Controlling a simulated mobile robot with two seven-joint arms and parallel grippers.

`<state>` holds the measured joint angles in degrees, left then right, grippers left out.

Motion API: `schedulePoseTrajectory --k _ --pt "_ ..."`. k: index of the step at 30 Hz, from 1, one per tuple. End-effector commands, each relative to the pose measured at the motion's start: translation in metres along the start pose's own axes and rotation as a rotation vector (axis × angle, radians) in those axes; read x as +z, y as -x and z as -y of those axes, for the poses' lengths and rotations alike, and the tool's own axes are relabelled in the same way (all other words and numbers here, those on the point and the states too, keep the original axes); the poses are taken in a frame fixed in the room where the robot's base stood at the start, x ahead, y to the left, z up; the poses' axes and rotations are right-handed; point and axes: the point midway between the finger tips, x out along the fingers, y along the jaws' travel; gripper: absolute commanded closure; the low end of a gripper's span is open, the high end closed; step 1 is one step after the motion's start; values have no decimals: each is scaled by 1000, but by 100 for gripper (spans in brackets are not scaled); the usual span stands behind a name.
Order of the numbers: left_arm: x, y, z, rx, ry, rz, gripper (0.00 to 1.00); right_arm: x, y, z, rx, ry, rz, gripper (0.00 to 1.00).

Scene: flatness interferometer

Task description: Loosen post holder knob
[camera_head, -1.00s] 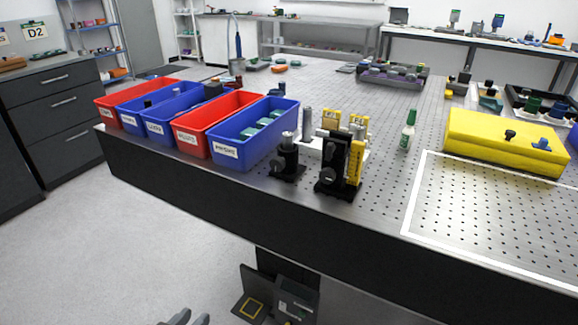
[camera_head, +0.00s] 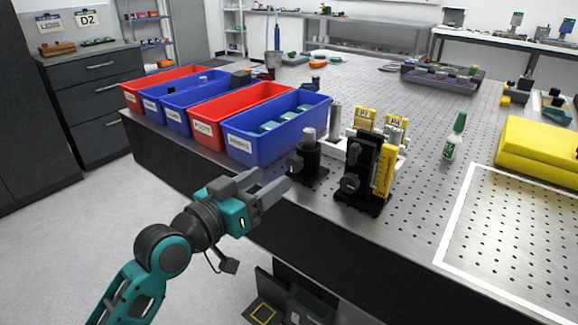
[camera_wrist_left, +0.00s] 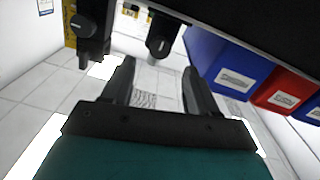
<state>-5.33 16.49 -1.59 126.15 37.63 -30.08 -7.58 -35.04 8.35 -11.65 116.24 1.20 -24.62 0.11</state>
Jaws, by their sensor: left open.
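A black post holder (camera_head: 309,163) with a metal post stands at the front edge of the perforated table (camera_head: 430,190). Its black knob (camera_head: 293,167) faces the front left. My left gripper (camera_head: 273,180) is open and empty, just short of the table edge, apart from the knob and to its lower left. In the left wrist view the picture is inverted; the post holder knob (camera_wrist_left: 157,45) shows beyond the gap between the open fingers (camera_wrist_left: 157,68). My right gripper is not in view.
A taller black mount (camera_head: 366,165) with its own knob (camera_head: 349,184) and yellow part stands right of the post holder. A blue bin (camera_head: 270,145) is close behind it, with more bins leftward.

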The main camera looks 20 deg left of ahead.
Motion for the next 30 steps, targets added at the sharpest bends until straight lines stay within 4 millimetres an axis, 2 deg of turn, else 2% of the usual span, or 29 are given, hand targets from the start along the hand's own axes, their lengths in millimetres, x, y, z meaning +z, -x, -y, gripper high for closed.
schedulePoseTrajectory --k 6,12,24,30 --pt "0 -39 0 0 1 -2 41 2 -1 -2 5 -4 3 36" --pt "1 -61 0 0 2 1 41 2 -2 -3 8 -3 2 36" --pt "1 -67 0 0 0 2 41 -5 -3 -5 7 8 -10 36" --pt "1 -67 0 0 0 2 60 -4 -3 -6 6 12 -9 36"
